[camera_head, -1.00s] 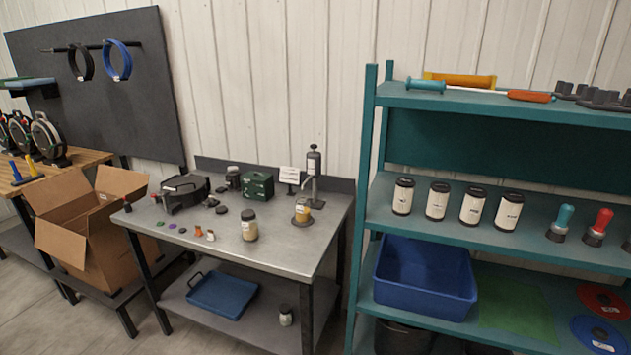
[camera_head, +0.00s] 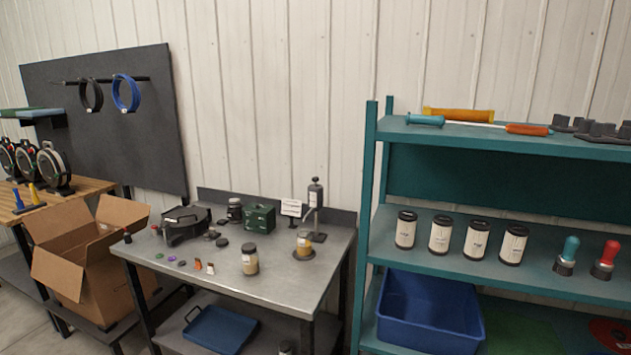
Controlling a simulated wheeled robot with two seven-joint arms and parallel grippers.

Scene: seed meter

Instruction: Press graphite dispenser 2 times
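The likely graphite dispenser (camera_head: 315,208) is a dark grey pump-topped bottle with a light spout, standing upright at the back right of the metal workbench (camera_head: 285,284). A small cup with yellowish contents (camera_head: 303,243) sits on a dark round base just in front of it, near the spout. A small white label card (camera_head: 291,208) stands to its left; its text is too small to read. Neither of my grippers shows in the head view, and nothing touches the dispenser.
A teal shelf (camera_head: 470,258) is close on the right. An open cardboard box (camera_head: 92,255) stands on the left. The bench's front right is clear.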

